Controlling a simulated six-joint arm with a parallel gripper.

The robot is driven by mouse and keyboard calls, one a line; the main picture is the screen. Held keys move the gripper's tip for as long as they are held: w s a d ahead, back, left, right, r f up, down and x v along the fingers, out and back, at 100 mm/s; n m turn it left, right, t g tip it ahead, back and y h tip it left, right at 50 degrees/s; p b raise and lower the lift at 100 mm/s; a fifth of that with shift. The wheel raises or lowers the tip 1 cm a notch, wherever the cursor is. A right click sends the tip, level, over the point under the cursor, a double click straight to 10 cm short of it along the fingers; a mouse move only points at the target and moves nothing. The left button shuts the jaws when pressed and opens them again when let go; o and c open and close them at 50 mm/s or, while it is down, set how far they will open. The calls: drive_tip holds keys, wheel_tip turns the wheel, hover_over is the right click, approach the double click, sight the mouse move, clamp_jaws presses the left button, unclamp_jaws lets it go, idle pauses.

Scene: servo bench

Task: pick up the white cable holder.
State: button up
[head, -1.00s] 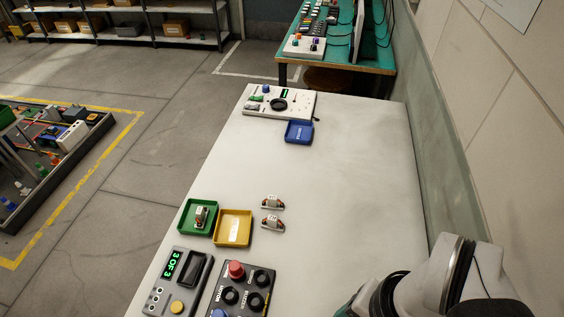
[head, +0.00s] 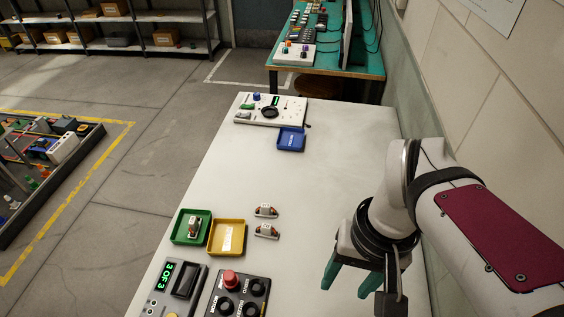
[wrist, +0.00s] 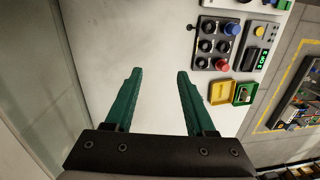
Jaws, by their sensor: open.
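Two small white pieces with dark and reddish parts, the likely cable holders, lie on the bench right of the yellow tray: a far one (head: 265,212) and a near one (head: 266,231). A similar piece (head: 194,227) stands in the green tray (head: 177,238). I cannot tell which of them the task names. My gripper (head: 362,284) is open and empty, to the right of the pieces and apart from them. In the wrist view its two green fingers (wrist: 160,72) are spread over bare bench, and I cannot make out the loose pieces there.
A control box with a red button (head: 231,279) and a display unit (head: 166,276) reading "3 OF 3" stand in front. A blue tray (head: 290,146) and panel (head: 245,119) are at the back. The bench's middle is clear.

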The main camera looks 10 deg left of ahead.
drive_tip(key=w+a+n, duration=0.4)
drive_tip(key=w+n, duration=0.1)
drive_tip(key=w, duration=0.3)
drive_tip(key=n+h, duration=0.3)
drive_tip(key=n, duration=1)
hover_over(266, 226)
drive_tip(key=a, duration=0.3)
wheel_tip(266, 226, down, 9)
drive_tip(key=shift+t, duration=0.3)
drive_tip(key=d+f, duration=0.1)
drive_tip(key=f, duration=0.4)
drive_tip(key=d+f, duration=0.1)
drive_tip(key=f, duration=0.4)
drive_tip(key=d+f, duration=0.1)
drive_tip(key=f, duration=0.3)
drive_tip(key=shift+f, duration=0.4)
clamp_jaws()
